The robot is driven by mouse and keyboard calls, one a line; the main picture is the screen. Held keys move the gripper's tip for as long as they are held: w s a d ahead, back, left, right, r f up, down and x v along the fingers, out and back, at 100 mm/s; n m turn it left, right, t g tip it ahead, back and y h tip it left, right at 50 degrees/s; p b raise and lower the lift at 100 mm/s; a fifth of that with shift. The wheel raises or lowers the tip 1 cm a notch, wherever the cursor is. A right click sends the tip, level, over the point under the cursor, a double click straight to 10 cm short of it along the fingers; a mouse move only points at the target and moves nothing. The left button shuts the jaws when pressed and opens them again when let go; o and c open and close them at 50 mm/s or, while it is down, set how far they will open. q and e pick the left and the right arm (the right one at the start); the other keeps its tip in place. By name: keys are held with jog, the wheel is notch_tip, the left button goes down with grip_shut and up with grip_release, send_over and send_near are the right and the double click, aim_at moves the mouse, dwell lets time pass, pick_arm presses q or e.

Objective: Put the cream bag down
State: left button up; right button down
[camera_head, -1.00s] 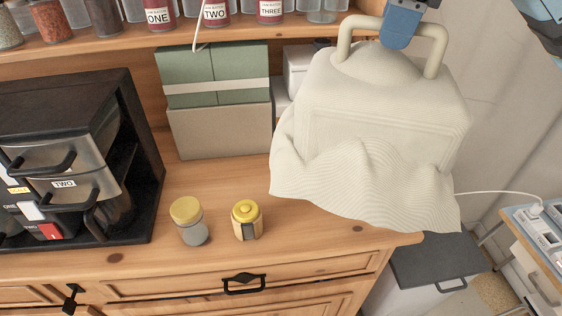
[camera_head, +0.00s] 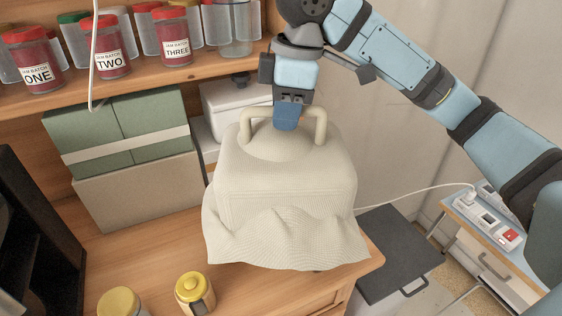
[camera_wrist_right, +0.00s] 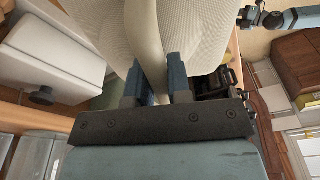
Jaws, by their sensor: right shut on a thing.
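The cream bag (camera_head: 285,190) hangs upright below my right gripper (camera_head: 288,118) at the right end of the wooden dresser top (camera_head: 245,285). My right gripper is shut on the bag's looped handle, which also shows between the fingers in the right wrist view (camera_wrist_right: 150,45). The bag's loose, wavy lower edge spreads over the dresser's front right corner. Its underside is hidden, so I cannot tell whether it touches the top. A blue and dark arm end, seemingly my left gripper (camera_wrist_right: 250,17), shows small in the right wrist view; its jaws are unclear.
Green and beige boxes (camera_head: 125,160) and a white lidded box (camera_head: 235,105) stand behind the bag. A yellow-lidded jar (camera_head: 120,302) and a yellow canister (camera_head: 194,293) stand at front left. Labelled jars (camera_head: 105,50) line the shelf above. A dark-lidded bin (camera_head: 395,255) is at right.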

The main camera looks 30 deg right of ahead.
aim_at(285, 161)
notch_tip(285, 161, down, 10)
jog(key=shift+r, duration=0.25)
dwell(0.3)
jog(key=c, duration=1.1)
grip_release()
jog(key=shift+f, duration=0.15)
jog(key=shift+o, duration=0.2)
jog(key=r, duration=0.4)
jog(key=d+r, duration=0.1)
jog(key=r, duration=0.7)
jog(key=shift+s+d+r, duration=0.1)
jog(key=shift+s+d, duration=0.2)
jog(key=shift+s, duration=0.05)
